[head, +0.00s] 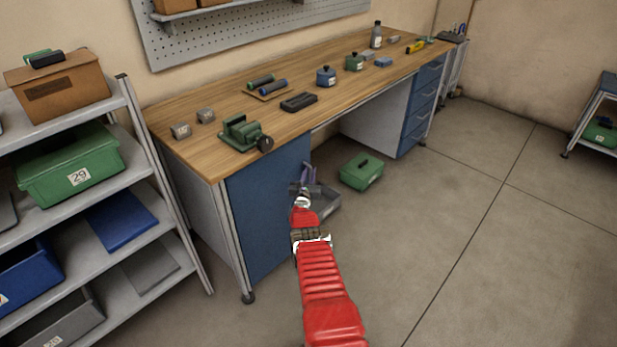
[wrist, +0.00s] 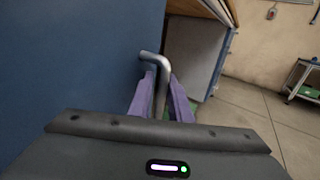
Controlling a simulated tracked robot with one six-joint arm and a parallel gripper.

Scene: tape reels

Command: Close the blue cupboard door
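The blue cupboard door (head: 268,215) is under the left end of the workbench and looks roughly in line with its front. Whether a narrow gap stands open is not clear. The door also fills the left of the wrist view (wrist: 70,60). A bent grey metal handle (wrist: 153,60) sticks out near its right edge. My gripper (head: 307,173) is at the door's right edge. In the wrist view its purple fingers (wrist: 162,95) stand on either side of the handle bar. I cannot tell whether they press on it.
A grey bin (head: 322,203) and a green box (head: 362,172) stand on the floor beside my gripper. The workbench (head: 185,145) carries several tools; a shelf rack (head: 165,235) stands left. The floor to the right (head: 480,240) is clear.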

